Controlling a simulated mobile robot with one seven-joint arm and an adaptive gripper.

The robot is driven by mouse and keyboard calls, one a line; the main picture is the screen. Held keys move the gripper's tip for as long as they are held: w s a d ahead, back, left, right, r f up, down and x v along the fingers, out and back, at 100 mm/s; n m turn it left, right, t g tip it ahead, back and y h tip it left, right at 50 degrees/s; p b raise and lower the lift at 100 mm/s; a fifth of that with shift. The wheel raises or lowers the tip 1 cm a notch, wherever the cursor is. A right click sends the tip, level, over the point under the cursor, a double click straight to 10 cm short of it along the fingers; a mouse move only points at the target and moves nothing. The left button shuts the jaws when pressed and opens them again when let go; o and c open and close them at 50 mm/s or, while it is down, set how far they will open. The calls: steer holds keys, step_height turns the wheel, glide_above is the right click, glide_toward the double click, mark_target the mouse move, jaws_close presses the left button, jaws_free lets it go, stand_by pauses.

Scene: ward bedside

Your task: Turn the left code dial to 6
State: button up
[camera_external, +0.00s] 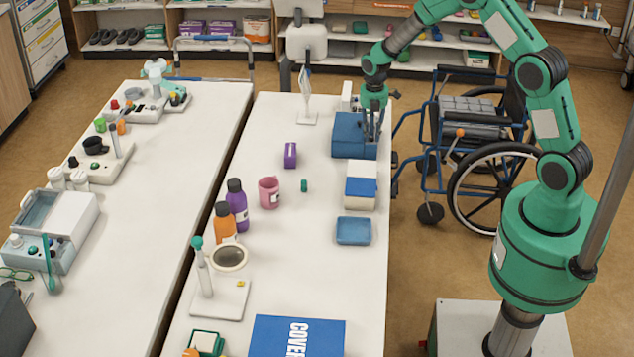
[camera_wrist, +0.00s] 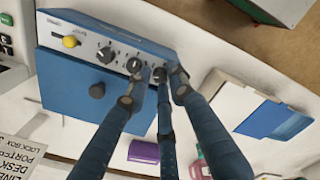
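The blue lockbox (camera_external: 347,135) stands at the far right of the near table. In the wrist view, its light panel (camera_wrist: 75,28) carries a yellow knob (camera_wrist: 70,41) and a row of small dark dials, including one dial (camera_wrist: 105,54), a middle one (camera_wrist: 134,65) and an end one (camera_wrist: 159,75). In the external view my gripper (camera_external: 373,128) points down at the box's right part. Dial markings are too small to read.
A white and blue box (camera_external: 361,185) and a blue tray (camera_external: 353,231) stand in front of the lockbox. A purple box (camera_external: 290,155) and a sign stand (camera_external: 307,118) are to its left. A wheelchair (camera_external: 470,145) is right of the table.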

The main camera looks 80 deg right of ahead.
mark_target(371, 138)
steer(key=n+b, duration=0.1)
steer(key=n, duration=0.3)
steer(key=shift+f, duration=0.1)
step_height(371, 138, up, 15)
steer(key=p, duration=0.2)
steer(key=a+r+m+t, duration=0.1)
steer(key=a+r+m, duration=0.5)
steer(key=a+r, duration=0.6)
steer(key=shift+w+a+h+p, duration=0.15)
steer(key=shift+a+h+p, duration=0.2)
steer(key=shift+a, duration=0.95)
